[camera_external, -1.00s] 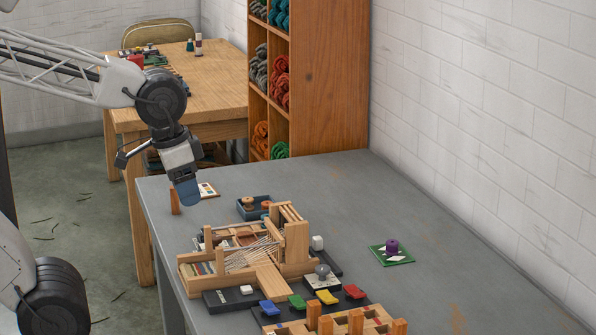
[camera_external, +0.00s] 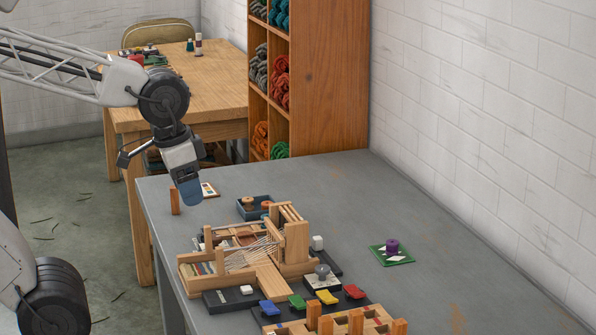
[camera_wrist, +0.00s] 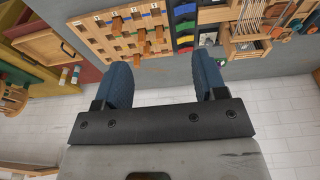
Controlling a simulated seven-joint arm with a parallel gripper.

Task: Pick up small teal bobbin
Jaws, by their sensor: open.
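A small teal bobbin-like thing (camera_external: 190,46) stands on the wooden table at the back, beside a taller pale and dark red spool (camera_external: 198,43). My gripper (camera_external: 189,194) points down over the far left part of the grey table, well in front of and below the teal thing in the picture. Its blue fingers, also in the wrist view (camera_wrist: 163,88), are apart with nothing between them. In the wrist view, two small spool-like things (camera_wrist: 70,75) show at the left, too small to identify surely.
A wooden loom (camera_external: 270,265) stands on the grey table (camera_external: 345,185). Near my gripper are a blue tray (camera_external: 243,213) with wooden spools, an upright wooden block (camera_external: 175,201) and a card (camera_external: 209,190). A purple spool (camera_external: 392,246) sits right on a green card. The table's far right is clear.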

